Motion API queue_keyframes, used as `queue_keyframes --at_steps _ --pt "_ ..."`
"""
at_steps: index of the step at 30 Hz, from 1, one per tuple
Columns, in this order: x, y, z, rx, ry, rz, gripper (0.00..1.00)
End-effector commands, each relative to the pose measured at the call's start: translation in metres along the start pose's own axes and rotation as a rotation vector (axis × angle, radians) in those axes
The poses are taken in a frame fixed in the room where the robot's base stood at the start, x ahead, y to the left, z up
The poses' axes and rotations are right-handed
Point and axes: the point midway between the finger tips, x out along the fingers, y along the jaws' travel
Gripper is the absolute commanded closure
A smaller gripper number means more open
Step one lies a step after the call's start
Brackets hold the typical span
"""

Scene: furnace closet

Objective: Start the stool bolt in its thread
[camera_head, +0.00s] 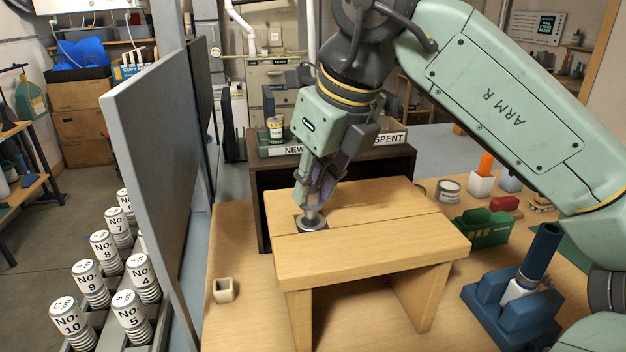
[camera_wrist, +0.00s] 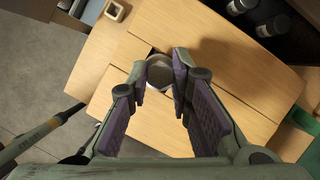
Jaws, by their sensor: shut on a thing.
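The wooden stool (camera_head: 370,255) stands on the workbench with its plank top level. The bolt (camera_head: 312,222) shows as a round grey metal head at the left part of the stool top. In the wrist view the bolt head (camera_wrist: 160,72) lies between the finger pads. My gripper (camera_head: 314,208) points down over the stool top and is shut on the bolt. It also shows in the wrist view (camera_wrist: 163,75), with a purple pad at each side of the head. The bolt's shank and the thread are hidden, so I cannot tell whether they are engaged.
A dark box with NEW and SPENT labels (camera_head: 292,150) stands behind the stool. A small square wooden piece (camera_head: 224,291) lies front left. A green holder (camera_head: 484,228) and a blue stand (camera_head: 512,305) are at the right. A grey panel (camera_head: 155,150) rises at the left.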

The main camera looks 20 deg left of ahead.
Motion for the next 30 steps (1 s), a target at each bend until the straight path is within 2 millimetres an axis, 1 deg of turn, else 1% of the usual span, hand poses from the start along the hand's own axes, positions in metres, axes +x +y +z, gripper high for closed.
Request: queue_keyframes --at_steps 30 --pt "0.025 0.001 -0.01 -0.001 0.0 0.0 1.0"
